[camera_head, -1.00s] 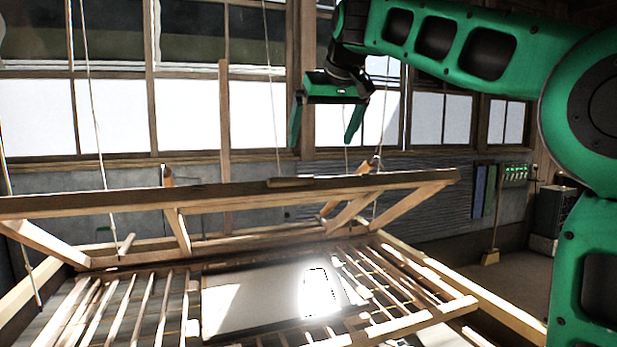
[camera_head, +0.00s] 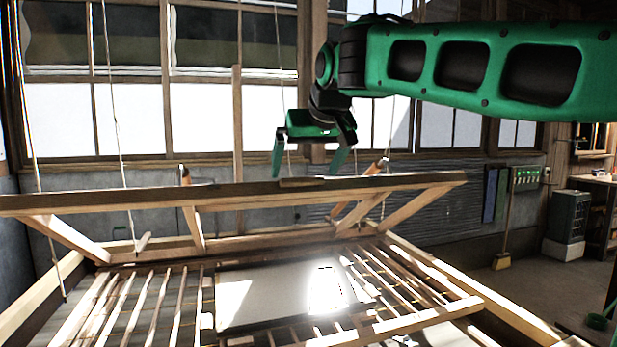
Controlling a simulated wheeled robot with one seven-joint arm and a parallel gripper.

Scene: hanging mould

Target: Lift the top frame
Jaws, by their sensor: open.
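The top frame (camera_head: 250,192) is a wooden frame with braces, hung on cords over a slatted lower frame (camera_head: 400,324). Its front beam runs across the view from the left edge to the right of centre. A small wooden piece (camera_head: 301,183), perhaps a handle, sits on top of that beam. My gripper (camera_head: 307,172) points down with its two green fingers spread and nothing between them. The fingertips appear just above the beam near the small piece. I cannot tell whether they touch it.
A pale flat sheet (camera_head: 270,295) lies on the lower slats, with a bright glare patch. Cords (camera_head: 116,130) hang in front of the windows. A broom (camera_head: 505,225) leans by the right wall, near a grey-green cabinet (camera_head: 567,220). The floor at right is mostly clear.

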